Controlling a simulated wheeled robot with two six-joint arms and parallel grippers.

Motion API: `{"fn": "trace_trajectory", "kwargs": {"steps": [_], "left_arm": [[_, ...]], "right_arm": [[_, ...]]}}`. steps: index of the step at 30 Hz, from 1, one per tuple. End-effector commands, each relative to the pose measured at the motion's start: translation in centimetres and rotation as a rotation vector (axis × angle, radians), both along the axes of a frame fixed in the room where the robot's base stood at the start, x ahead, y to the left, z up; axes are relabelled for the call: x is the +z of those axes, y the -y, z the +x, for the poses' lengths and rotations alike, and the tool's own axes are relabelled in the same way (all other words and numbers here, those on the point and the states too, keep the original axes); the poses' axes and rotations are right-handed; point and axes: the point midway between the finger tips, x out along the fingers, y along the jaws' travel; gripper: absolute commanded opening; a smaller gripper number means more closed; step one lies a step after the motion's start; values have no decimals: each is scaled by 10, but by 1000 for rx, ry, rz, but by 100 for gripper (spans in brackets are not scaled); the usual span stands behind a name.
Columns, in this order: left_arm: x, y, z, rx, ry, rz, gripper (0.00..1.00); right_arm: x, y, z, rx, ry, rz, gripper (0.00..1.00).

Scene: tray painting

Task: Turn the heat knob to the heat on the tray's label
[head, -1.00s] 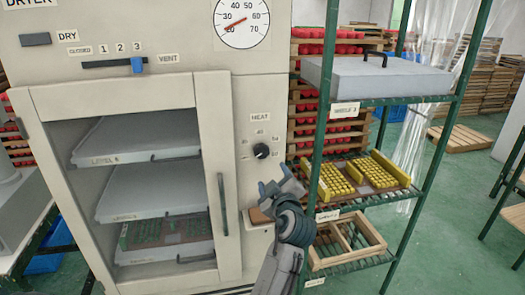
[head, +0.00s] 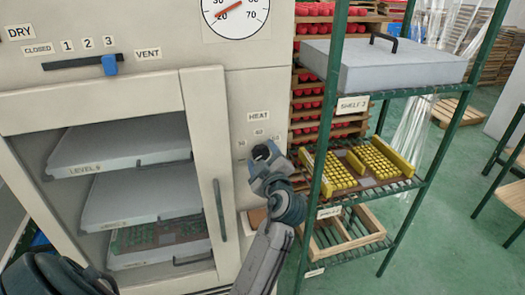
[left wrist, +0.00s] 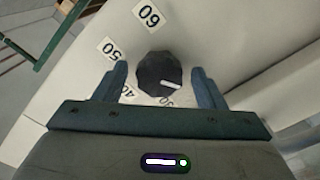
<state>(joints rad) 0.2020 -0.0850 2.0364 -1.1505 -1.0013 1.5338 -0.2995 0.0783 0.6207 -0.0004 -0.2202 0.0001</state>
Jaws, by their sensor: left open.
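The dark heat knob (head: 261,152) is on the dryer's front panel, under the HEAT label (head: 258,116). My left gripper (head: 266,158) is in front of it. In the left wrist view, the faceted knob (left wrist: 158,72) lies between the spread fingers of my left gripper (left wrist: 160,84), with a gap on each side. Its white mark points to the right and slightly down. Number labels 60 (left wrist: 148,15) and 50 (left wrist: 112,48) show clearly; 40 and 30 are partly hidden. I cannot read a heat label on any tray. My right gripper is not in view.
The dryer door (head: 203,150) is shut, with trays behind its window. A blue vent slider (head: 109,65) and a round dial (head: 236,14) are above. A green rack (head: 323,130) stands close right, holding yellow pieces (head: 378,160) and a wooden crate (head: 313,247).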

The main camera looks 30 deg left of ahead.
Motion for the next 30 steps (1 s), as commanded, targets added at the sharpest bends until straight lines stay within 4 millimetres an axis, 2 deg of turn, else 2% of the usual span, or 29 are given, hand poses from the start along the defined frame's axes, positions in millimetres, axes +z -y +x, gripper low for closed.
{"fn": "trace_trajectory", "kwargs": {"steps": [5,8,12,13,23,30], "left_arm": [[0,0,0,0,0,0,64],[0,0,0,0,0,0,48],[0,0,0,0,0,0,21],[0,0,0,0,0,0,19],[-1,0,0,-1,-34,29,19],[-2,0,0,-2,-145,124,19]], "right_arm": [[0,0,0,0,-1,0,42],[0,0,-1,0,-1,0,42],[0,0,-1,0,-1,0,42],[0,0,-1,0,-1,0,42],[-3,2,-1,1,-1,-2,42],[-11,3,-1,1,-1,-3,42]]}}
